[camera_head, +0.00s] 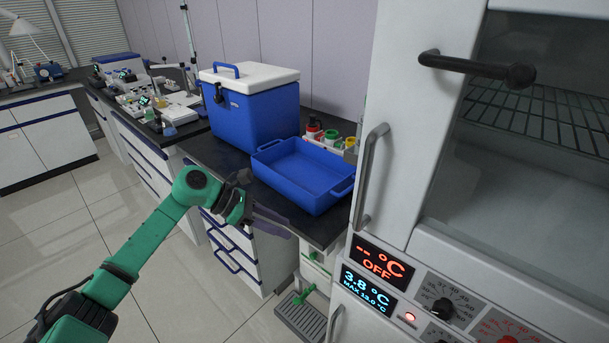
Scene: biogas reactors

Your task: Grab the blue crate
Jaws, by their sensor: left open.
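The blue crate (303,177) is a shallow open tray with a handle at each end. It sits on the dark counter, and its inside looks empty. My left gripper (269,206), on a green arm, is open just in front of the crate's near left side. It overlaps the counter's front edge in the picture. I cannot tell whether it touches the crate. My right gripper is not in view.
A blue cooler box (252,108) with a white lid stands behind and left of the crate. Bottles with coloured caps (331,137) stand behind it. A tall white cabinet (420,110) with a metal handle closes off the right. The tiled floor at left is clear.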

